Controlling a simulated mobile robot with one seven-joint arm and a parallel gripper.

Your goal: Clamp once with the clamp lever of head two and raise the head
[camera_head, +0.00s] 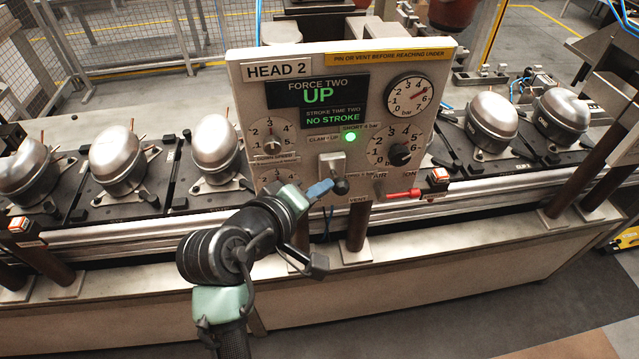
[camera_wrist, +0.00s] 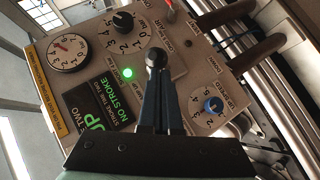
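The head two panel (camera_head: 300,60) reads HEAD 2, FORCE TWO UP and NO STROKE, with a green lamp (camera_head: 350,137) lit. Its clamp lever has a dark ball knob (camera_head: 341,187) in front of a pale plate (camera_head: 332,165). My gripper (camera_head: 322,188) is at the knob's left, its blue fingers close together. In the wrist view, the ball knob (camera_wrist: 155,58) sits right at the tips of my gripper (camera_wrist: 157,78). The fingers look shut; contact with the lever is not clear. The head itself is not clearly in view.
Dials surround the lever: a speed knob (camera_head: 272,145), a black pressure knob (camera_head: 399,154) and a gauge (camera_head: 410,95). Several compressors (camera_head: 118,160) stand on pallets along the conveyor behind. Dark posts (camera_head: 358,225) stand below the panel.

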